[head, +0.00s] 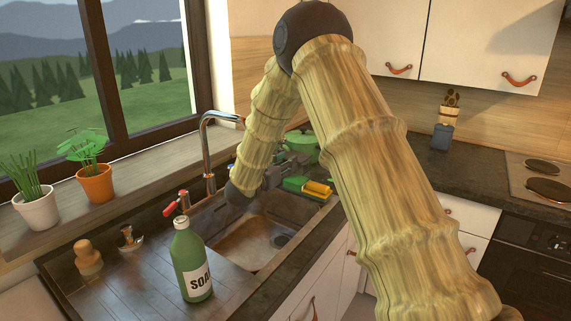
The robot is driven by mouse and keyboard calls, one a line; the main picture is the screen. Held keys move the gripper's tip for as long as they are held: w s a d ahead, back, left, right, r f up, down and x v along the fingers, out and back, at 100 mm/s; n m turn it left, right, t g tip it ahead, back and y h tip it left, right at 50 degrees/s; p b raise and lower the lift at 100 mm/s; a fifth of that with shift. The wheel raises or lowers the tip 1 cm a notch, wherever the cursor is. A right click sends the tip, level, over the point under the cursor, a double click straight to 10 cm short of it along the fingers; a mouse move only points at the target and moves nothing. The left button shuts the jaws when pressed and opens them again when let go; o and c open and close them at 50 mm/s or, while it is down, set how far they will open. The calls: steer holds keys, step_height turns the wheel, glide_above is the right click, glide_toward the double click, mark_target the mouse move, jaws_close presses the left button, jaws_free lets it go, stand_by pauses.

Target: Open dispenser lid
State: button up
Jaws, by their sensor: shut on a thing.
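A green rounded container (302,144) stands on the counter behind the sink, in the middle of the head view. It is partly hidden by my arm, and I cannot make out its lid clearly. My gripper (289,164) is small and grey in the view, in front of the green container. Its fingers appear shut at the container's near side; the exact point of contact is too small to tell. A green soap bottle (192,264) with a white cap stands upright on the drainboard, well apart from my gripper.
The sink (258,239) lies below my wrist, with a chrome faucet (205,150) behind it. A wooden-handled brush (87,258) stands at left. Potted plants line the windowsill.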

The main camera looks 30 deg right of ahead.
steer(key=shift+d+r+g+y+b, duration=0.2)
steer(key=shift+r+g+y+b, duration=0.1)
steer(key=shift+r+y+b, duration=0.45)
jaws_close()
steer(key=shift+w+d+r+b, duration=0.1)
steer(key=shift+w+r+b, duration=0.05)
steer(key=shift+r+b, duration=0.65)
steer(key=shift+r, duration=0.1)
steer(key=o, duration=1.3)
jaws_free()
steer(key=shift+c, duration=0.2)
steer(key=shift+p, duration=0.55)
